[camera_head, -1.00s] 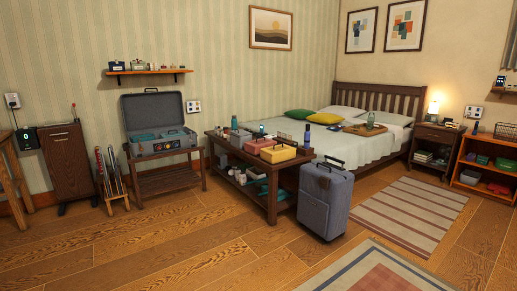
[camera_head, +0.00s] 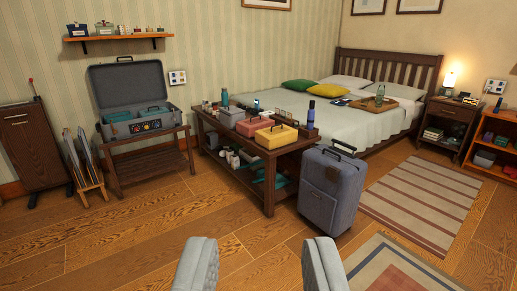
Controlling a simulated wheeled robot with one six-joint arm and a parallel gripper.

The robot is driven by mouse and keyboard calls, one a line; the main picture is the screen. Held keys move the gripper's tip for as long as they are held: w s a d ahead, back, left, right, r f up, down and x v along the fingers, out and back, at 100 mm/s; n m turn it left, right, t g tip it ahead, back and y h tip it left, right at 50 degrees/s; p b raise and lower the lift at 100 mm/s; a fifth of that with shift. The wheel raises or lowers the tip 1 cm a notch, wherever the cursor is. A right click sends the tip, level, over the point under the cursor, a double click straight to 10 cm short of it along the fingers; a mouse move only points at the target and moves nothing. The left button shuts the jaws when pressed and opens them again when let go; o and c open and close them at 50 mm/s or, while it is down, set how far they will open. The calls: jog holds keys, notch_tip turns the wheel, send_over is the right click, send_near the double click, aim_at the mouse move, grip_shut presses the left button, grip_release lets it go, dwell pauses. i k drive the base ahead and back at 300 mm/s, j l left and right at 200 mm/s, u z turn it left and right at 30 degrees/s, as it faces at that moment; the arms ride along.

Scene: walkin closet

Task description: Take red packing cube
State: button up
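A red or salmon packing cube (camera_head: 254,126) with a handle sits on the dark wooden bench (camera_head: 269,184) at the foot of the bed. It stands between a grey cube (camera_head: 231,116) on its left and a yellow cube (camera_head: 276,137) on its right. My gripper (camera_head: 262,262) shows at the bottom of the view, its two grey fingers wide apart with only floor between them. It is well short of the bench and touches nothing.
A blue-grey suitcase (camera_head: 331,190) stands on the floor at the bench's right end. An open suitcase (camera_head: 138,100) rests on a rack at left. Bottles stand on the bench near the cubes. The wooden floor before the bench is clear.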

aim_at(247, 128)
jog(key=i, duration=2.1)
jog(key=i+l+u, duration=0.1)
jog(key=i, duration=2.05)
